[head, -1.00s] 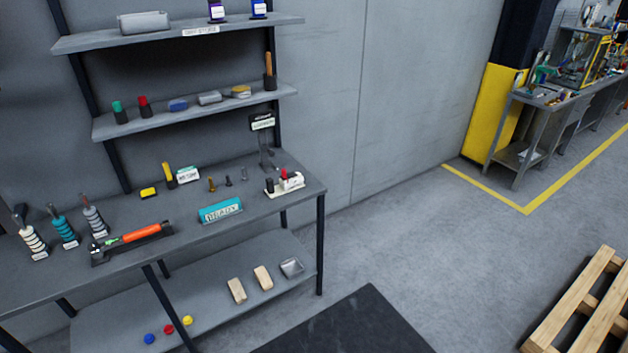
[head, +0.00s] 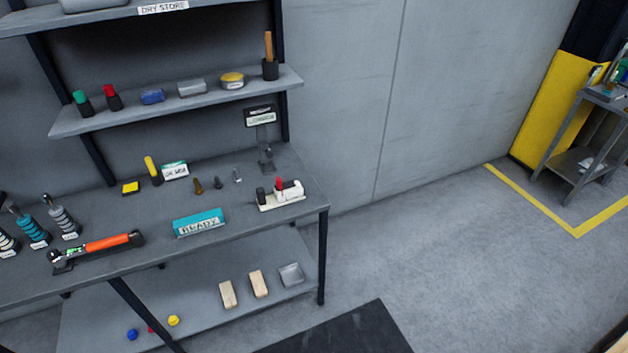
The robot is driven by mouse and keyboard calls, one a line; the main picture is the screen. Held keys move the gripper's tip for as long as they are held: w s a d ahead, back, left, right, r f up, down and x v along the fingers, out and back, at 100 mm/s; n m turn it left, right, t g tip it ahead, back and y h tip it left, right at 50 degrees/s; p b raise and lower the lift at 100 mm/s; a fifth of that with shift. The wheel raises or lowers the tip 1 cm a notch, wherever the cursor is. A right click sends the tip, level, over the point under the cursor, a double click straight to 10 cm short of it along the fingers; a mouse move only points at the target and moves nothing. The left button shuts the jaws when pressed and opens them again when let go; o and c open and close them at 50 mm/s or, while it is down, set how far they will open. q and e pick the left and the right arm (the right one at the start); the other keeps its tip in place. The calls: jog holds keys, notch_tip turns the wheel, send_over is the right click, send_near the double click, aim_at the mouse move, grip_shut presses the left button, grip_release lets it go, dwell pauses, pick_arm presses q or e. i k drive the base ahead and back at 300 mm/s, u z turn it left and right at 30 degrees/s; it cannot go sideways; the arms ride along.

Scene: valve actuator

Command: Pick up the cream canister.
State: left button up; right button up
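I cannot pick out the cream canister with certainty. A small white or cream item (head: 290,188) sits in a shallow white tray (head: 280,206) at the right end of the workbench. It is too small to tell whether it is a canister. A black piece and a red-topped piece stand beside it in the tray. Neither of my grippers is in view.
The grey workbench (head: 120,217) also bears a teal READY sign (head: 199,222), an orange-handled tool (head: 107,243) and ringed posts at left. A shelf (head: 130,119) with several small items is above. Wooden blocks (head: 259,284) lie on the lower shelf. Floor at right is clear.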

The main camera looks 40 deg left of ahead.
aim_at(292, 190)
jog(key=u, duration=0.15)
jog(key=i, duration=0.8)
jog(key=u, duration=1.15)
jog(key=i, duration=0.8)
jog(key=u, duration=0.75)
